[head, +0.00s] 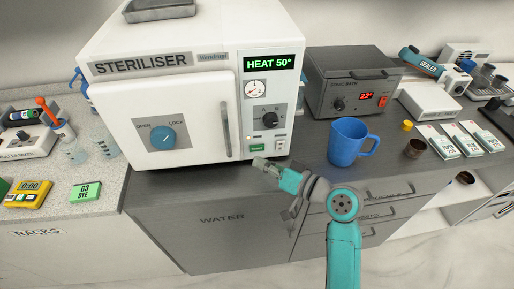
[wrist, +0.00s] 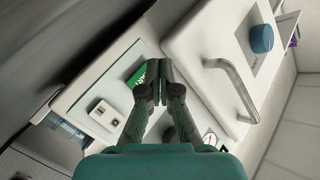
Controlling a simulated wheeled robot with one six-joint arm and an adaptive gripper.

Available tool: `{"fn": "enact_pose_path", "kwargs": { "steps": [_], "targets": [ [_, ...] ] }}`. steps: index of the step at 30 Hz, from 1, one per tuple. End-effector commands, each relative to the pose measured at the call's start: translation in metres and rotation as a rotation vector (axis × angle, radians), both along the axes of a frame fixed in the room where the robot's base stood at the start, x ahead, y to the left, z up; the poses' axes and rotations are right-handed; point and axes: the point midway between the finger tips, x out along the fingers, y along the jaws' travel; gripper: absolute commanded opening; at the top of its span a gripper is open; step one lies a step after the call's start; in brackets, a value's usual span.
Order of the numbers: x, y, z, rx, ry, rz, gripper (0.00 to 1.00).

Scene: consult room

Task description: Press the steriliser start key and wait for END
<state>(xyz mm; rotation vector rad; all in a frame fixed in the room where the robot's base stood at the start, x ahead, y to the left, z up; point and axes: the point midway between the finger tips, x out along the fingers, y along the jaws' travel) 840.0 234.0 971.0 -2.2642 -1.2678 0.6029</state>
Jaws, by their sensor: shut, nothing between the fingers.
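The white steriliser (head: 190,93) stands on the counter with its door shut. Its display (head: 273,63) reads HEAT 50° in green.
A blue mug (head: 349,142) stands right of my gripper, before the grey sonic bath (head: 352,83) showing 22°. A brown cup (head: 414,149) and several labelled packs are farther right. A yellow timer (head: 28,193) and green G3 DYE box (head: 86,192) lie left.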

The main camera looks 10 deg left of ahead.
Motion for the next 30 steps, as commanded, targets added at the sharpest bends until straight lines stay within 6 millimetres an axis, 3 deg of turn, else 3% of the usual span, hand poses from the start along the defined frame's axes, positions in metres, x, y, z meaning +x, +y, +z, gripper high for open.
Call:
{"fn": "enact_pose_path", "kwargs": {
  "steps": [12, 30],
  "targets": [
    [-0.032, -0.009, 0.0, 0.0, 0.0, 0.0, 0.0],
    [-0.035, -0.01, 0.0, 0.0, 0.0, 0.0, 0.0]
  ]
}}
